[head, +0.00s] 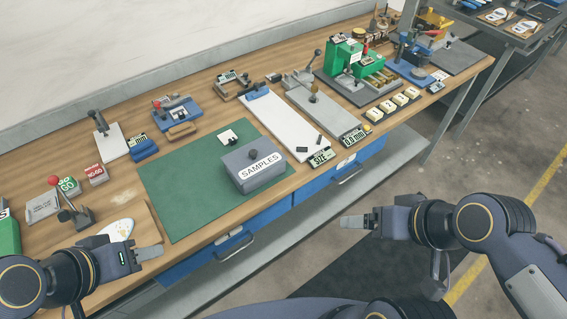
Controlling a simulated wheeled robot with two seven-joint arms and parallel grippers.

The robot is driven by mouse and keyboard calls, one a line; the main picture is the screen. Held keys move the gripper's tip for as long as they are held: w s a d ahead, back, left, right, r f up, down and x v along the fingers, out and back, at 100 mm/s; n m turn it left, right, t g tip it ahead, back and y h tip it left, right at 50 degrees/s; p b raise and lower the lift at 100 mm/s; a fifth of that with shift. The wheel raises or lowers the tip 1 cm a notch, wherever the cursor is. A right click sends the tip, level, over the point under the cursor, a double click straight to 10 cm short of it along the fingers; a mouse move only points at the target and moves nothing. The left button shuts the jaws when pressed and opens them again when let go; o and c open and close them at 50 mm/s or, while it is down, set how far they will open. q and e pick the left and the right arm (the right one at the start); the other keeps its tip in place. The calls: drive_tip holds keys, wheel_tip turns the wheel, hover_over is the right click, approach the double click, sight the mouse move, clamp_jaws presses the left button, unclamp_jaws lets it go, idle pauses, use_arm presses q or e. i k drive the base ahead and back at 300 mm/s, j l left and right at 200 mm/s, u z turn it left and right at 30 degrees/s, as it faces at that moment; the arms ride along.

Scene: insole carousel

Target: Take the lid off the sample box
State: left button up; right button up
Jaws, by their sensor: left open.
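The grey sample box (262,178), labelled SAMPLES, sits on the green mat (175,200) on the workbench. Its grey lid (238,160) is on top, with a small dark knob (252,154). My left gripper (150,253) is open and empty at the front edge of the bench, left of the box and apart from it. My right gripper (353,221) is in front of the bench over the floor, to the right of the box and touching nothing. I cannot tell how far its jaws are apart.
A white board (272,122) with a SIZE display (321,157) lies right of the mat. A red-knobbed lever device (72,210) and a wooden board with a white insole (117,229) lie at the left. A small white-labelled item (228,137) lies behind the box. The mat's left part is clear.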

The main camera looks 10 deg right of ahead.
sight(247, 162)
drive_tip(key=i+l, duration=0.1)
drive_tip(key=l, duration=0.2)
drive_tip(key=i+l, duration=0.15)
drive_tip(key=l+u, duration=0.25)
drive_tip(key=u, duration=0.2)
drive_tip(key=i+l+u, duration=0.1)
drive_tip(key=l+u, duration=0.15)
drive_tip(key=u, duration=0.25)
drive_tip(key=l+u, duration=0.2)
drive_tip(key=u, duration=0.8)
